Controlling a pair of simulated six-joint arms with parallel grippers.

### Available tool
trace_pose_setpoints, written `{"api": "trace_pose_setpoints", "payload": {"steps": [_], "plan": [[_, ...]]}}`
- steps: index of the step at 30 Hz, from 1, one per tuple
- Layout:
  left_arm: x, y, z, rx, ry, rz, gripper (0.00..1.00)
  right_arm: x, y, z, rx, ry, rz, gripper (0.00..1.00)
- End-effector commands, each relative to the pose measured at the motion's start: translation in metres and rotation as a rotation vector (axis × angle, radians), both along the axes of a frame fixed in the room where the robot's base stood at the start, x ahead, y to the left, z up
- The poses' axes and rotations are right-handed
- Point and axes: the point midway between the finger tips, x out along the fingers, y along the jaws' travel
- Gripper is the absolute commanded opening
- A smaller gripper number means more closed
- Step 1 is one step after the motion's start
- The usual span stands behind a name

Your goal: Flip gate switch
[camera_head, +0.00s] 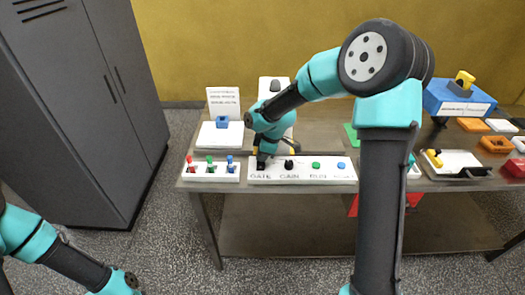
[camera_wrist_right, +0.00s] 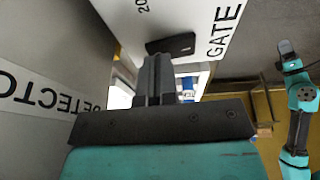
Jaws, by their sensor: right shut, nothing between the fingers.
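The white control panel (camera_head: 303,180) lies along the table's front edge, with GATE and GAIN labels at its left end. The GATE switch (camera_wrist_right: 172,44) shows in the right wrist view as a black lever beside the GATE lettering. My right gripper (camera_wrist_right: 154,62) is shut and empty, its fingertips close to the lever; I cannot tell whether they touch. In the head view my right gripper (camera_head: 261,160) is over the panel's left end and partly hides the switch. My left arm is at the lower left of the head view; its gripper is not seen.
A white block with red, green and blue switches (camera_head: 212,168) stands left of the panel. A black knob (camera_head: 289,164), a green button (camera_head: 316,165) and a blue button (camera_head: 341,165) are on the panel. A white machine (camera_head: 277,88) rises behind. A grey cabinet (camera_head: 75,95) stands left.

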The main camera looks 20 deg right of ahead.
Motion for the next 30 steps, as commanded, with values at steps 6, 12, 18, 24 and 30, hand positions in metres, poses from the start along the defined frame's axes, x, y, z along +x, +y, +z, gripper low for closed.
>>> {"api": "trace_pose_setpoints", "payload": {"steps": [6,12,18,24,30], "plan": [[0.000,0.000,0.000,0.000,0.000,0.000,0.46,0.000,0.000,0.000,0.000,0.000,0.000,0.00],[0.000,0.000,0.000,0.000,0.000,0.000,0.46,0.003,-0.001,-0.009,0.000,0.001,0.000,0.00],[0.000,0.000,0.000,0.000,0.000,0.000,0.46,0.003,-0.001,-0.008,0.000,0.001,0.000,0.00],[0.000,0.000,0.000,0.000,0.000,0.000,0.46,-0.001,0.001,-0.007,0.000,0.002,0.001,0.00],[0.000,0.000,0.000,0.000,0.000,0.000,0.46,-0.008,0.004,-0.004,0.000,0.002,0.001,0.00]]}}
